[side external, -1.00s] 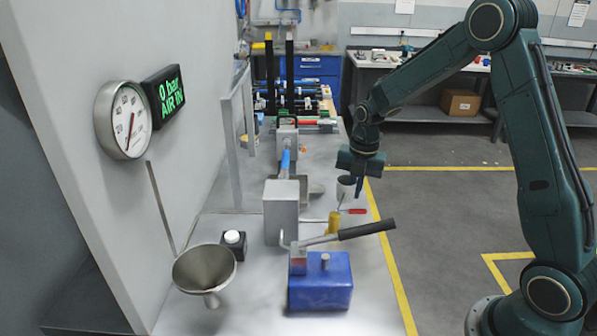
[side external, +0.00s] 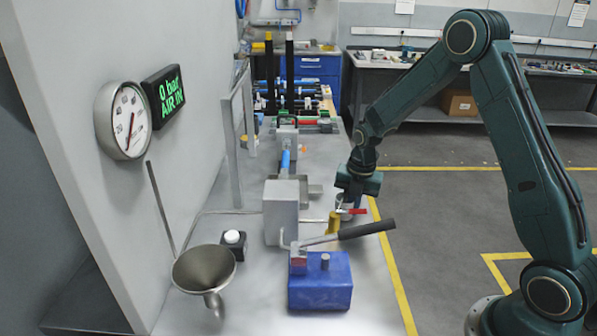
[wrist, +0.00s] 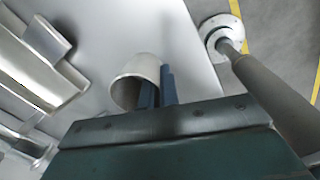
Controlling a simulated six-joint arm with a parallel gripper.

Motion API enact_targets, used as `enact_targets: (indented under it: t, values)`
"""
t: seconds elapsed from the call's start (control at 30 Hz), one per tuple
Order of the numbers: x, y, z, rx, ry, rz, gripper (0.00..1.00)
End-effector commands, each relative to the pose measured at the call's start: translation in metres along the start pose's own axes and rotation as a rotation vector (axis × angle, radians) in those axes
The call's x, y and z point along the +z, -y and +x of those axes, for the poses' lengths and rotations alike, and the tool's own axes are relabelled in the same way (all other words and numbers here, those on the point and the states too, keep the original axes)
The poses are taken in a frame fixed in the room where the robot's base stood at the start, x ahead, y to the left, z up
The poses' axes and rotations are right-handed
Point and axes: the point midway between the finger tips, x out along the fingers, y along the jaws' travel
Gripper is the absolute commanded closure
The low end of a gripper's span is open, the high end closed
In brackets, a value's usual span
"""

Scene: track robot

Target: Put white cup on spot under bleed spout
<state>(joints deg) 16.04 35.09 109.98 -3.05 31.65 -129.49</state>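The white cup (wrist: 130,78) shows in the wrist view with its open mouth toward the camera. My gripper (wrist: 158,88) has its two blue fingers close together at the cup's right wall, one inside the rim and one outside, and appears shut on that wall. In the side view my gripper (side external: 357,192) is low over the bench's right edge, with the cup (side external: 344,202) small and partly hidden just below it. A red-handled lever (side external: 356,211) is beside the cup. I cannot make out the bleed spout or the spot clearly.
A blue block (side external: 320,285) with a long black-handled lever (side external: 366,229) stands in front of the cup. A yellow cylinder (side external: 333,224) and a grey box (side external: 281,212) are close to its left.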

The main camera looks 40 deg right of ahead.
Motion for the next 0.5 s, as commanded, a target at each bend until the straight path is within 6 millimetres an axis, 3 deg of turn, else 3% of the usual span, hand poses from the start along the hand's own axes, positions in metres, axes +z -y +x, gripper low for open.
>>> enact_targets:
  t: [0.27,0.4,0.5]
  values:
    - [-0.0002,0.0004,0.0030,-0.001,-0.001,0.000,1.00]
    - [-0.0001,0.0003,0.0027,0.000,-0.001,0.000,0.75]
    - [-0.0001,0.0003,0.0026,0.000,-0.001,0.000,0.75]
